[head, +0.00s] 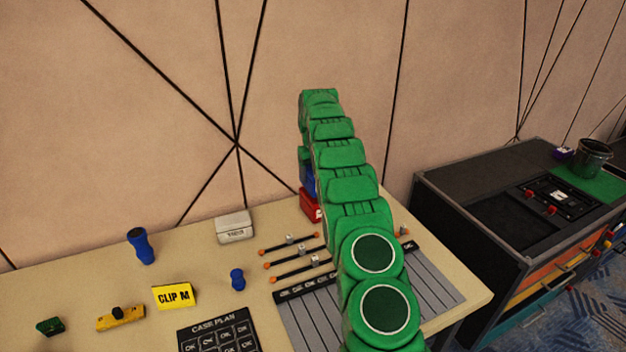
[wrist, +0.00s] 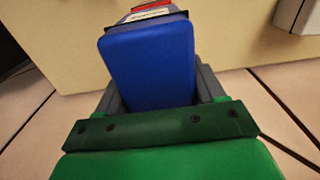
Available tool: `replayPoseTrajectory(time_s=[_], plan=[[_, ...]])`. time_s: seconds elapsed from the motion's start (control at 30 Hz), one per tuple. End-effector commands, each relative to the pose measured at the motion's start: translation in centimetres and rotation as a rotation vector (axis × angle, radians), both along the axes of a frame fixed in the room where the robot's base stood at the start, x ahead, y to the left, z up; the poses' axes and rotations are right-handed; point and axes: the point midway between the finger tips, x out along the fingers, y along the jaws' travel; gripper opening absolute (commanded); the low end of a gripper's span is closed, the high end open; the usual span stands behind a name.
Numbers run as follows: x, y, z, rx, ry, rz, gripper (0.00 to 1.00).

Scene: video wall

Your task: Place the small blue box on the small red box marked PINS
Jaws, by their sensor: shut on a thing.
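My gripper (wrist: 158,92) is shut on the small blue box (wrist: 150,62), with a grey finger on each side of it. In the head view the blue box (head: 308,181) shows only as a sliver left of my green arm. The small red box (head: 309,205) stands on the table near the wall, directly below the blue box in the picture. Part of the red box (wrist: 150,8) also shows past the far end of the blue box in the wrist view. My arm hides much of both boxes, and I cannot tell whether they touch.
A white box (head: 234,228) stands left of the red box. A dark cabinet (head: 480,200) stands at right.

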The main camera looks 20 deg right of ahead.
Motion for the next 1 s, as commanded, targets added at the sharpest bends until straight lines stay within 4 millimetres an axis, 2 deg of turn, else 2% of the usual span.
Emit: replayPoseTrajectory(time_s=[0.3,0.67,0.7,0.87,1.0], plan=[[-0.1,0.1,-2.4,0.001,0.002,0.002,0.26],[0.0,0.1,-2.6,0.000,0.000,0.001,0.26],[0.0,0.1,-2.7,0.000,0.000,0.001,0.70],[0.0,0.1,-2.6,0.000,0.000,0.001,0.94],[0.0,0.1,-2.6,0.000,0.000,0.001,0.94]])
